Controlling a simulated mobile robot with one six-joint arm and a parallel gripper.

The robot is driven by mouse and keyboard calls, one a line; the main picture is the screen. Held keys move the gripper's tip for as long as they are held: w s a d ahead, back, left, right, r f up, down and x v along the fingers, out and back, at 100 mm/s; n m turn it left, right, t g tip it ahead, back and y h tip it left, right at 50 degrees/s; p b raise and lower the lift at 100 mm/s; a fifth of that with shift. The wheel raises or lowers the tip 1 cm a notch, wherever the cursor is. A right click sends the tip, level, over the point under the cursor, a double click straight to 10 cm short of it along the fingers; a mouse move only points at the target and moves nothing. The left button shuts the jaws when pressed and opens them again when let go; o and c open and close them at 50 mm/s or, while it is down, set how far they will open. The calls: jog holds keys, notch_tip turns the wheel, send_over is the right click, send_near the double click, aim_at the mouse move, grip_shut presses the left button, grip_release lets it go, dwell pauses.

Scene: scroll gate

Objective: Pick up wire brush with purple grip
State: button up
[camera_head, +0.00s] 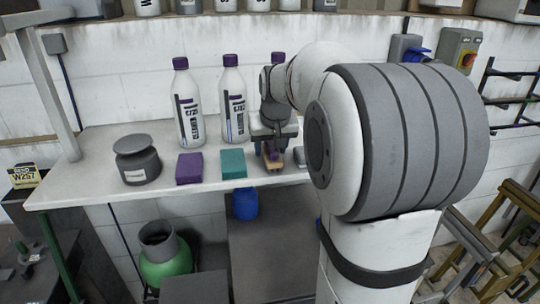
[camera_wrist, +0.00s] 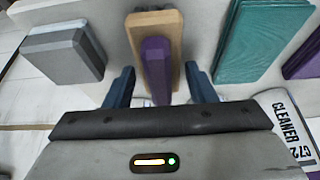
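The wire brush has a pale wooden body and a purple grip. In the wrist view the wooden body (camera_wrist: 174,25) and purple grip (camera_wrist: 156,68) lie lengthwise between the two dark blue fingers of my gripper (camera_wrist: 159,76). The fingers are apart, with a gap on each side of the grip. In the head view the brush (camera_head: 273,161) is on the bench just under my gripper (camera_head: 270,147), which partly hides it.
A teal block (camera_head: 233,163) and a purple block (camera_head: 189,168) lie left of the brush on the bench (camera_head: 90,181). A grey block (camera_wrist: 65,52) is on its other side. Bottles (camera_head: 187,105) stand behind. A dark pot (camera_head: 138,165) is farther left.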

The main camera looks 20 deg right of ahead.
aim_at(271, 144)
jog(key=c, duration=0.8)
jog(key=shift+o, duration=0.2)
jog(key=shift+r+p, duration=0.35)
jog(key=shift+r, duration=0.1)
notch_tip(271, 144, up, 10)
jog(key=shift+f+b, duration=0.15)
jog(key=shift+b, duration=0.5)
jog(key=o, duration=0.5)
jog(key=shift+c, duration=0.2)
jog(key=c, duration=0.3)
jog(key=shift+f, duration=0.1)
